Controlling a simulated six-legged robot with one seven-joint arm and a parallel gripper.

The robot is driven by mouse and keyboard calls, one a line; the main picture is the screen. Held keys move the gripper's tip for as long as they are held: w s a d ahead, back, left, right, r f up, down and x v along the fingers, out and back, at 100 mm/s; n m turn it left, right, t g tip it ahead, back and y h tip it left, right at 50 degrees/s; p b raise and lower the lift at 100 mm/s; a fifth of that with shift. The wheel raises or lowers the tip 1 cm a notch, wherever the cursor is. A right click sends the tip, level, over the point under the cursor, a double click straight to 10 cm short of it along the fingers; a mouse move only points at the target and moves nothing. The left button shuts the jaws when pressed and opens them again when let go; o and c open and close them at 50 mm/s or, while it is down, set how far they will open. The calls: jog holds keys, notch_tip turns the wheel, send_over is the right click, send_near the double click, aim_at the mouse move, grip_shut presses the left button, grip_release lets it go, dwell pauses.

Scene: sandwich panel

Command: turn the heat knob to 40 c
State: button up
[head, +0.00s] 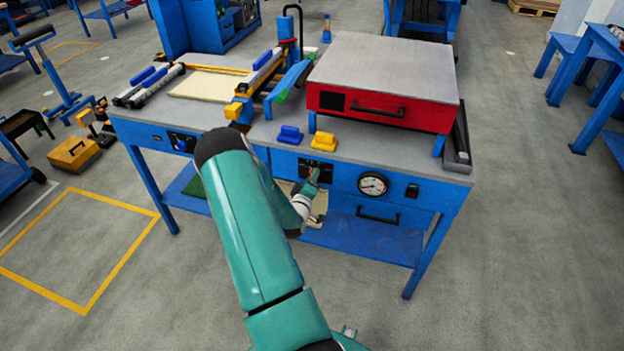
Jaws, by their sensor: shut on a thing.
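The heat knob sits on a dark control plate (324,166) on the blue front of the workbench, left of the round white dial gauge (373,184). My gripper (314,174) is at this plate, shut on what appears to be the knob. The gripper and wrist cover most of the knob, so its pointer and the scale marks cannot be read. My teal arm crosses the middle of the head view and hides part of the bench front.
A red box with a grey lid (383,82) stands on the bench (385,153). A yellow block (323,141) and a blue block (289,135) lie near the front edge. A black switch (412,191) is right of the gauge.

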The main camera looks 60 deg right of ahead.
jog(key=m, duration=1.2)
jog(key=shift+m, duration=0.3)
dwell(0.3)
jog(key=o, duration=1)
jog(key=shift+c, duration=0.2)
jog(key=shift+a, duration=0.1)
jog(key=s+a, duration=0.2)
jog(key=a, duration=1.1)
jog(key=shift+a, duration=0.25)
